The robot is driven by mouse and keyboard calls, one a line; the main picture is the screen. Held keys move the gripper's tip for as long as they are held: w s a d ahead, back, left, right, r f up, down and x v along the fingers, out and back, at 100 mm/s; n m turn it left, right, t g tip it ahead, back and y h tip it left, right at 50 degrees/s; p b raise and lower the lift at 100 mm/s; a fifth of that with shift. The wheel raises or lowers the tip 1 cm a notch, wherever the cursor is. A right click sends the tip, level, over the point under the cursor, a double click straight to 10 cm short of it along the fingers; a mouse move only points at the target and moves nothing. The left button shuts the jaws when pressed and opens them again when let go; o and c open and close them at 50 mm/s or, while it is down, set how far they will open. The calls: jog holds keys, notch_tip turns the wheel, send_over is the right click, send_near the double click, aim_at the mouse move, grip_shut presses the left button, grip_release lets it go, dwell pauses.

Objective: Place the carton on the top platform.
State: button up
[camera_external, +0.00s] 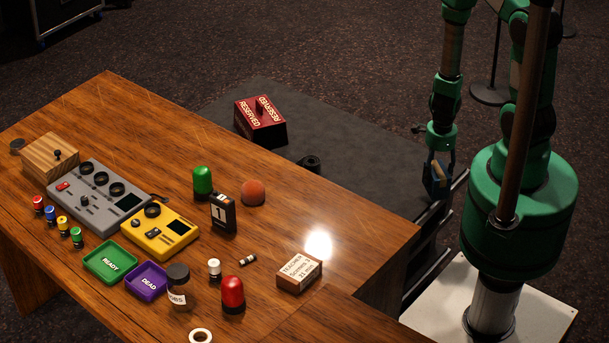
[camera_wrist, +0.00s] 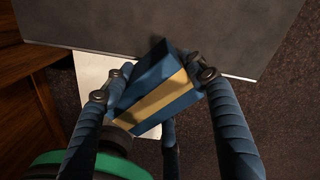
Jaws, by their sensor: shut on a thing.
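The carton, a small blue box with a tan stripe (camera_external: 438,179), is in my gripper (camera_external: 437,172) at the right of the external view. In the wrist view the carton (camera_wrist: 154,88) sits tilted between the fingers of my gripper (camera_wrist: 158,82), which press on its sides. The flat dark grey platform (camera_external: 356,163) lies behind the desk, and my gripper is over or beside its right edge; the exact height is hard to tell. The platform (camera_wrist: 110,22) also fills the upper part of the wrist view.
On the platform are a red RESERVED block (camera_external: 260,122) and a small black roll (camera_external: 310,163). The wooden desk (camera_external: 330,215) holds mixers, trays, a labelled box (camera_external: 299,272) and several small items. The platform's right part looks clear. A brown pole (camera_external: 524,110) stands before my arm.

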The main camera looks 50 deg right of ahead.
jog(key=shift+w+d+f+p, duration=0.25)
jog(key=shift+w+d+p, duration=0.5)
jog(key=shift+w, duration=1.6)
jog(key=shift+w+d+f+p, duration=0.2)
jog(key=shift+w+d+p, duration=0.6)
jog(key=shift+w, duration=1.6)
jog(key=shift+w+d+f+p, duration=0.25)
jog(key=shift+w+d+p, duration=0.5)
jog(key=shift+w, duration=1.6)
jog(key=shift+f, duration=0.1)
jog(key=shift+f+b, duration=1.25)
jog(key=shift+f, duration=0.4)
jog(key=shift+f, duration=0.2)
jog(key=o, duration=1.9)
jog(key=shift+r, duration=0.15)
jog(key=r+p, duration=0.8)
jog(key=r, duration=0.4)
jog(key=shift+s, duration=0.2)
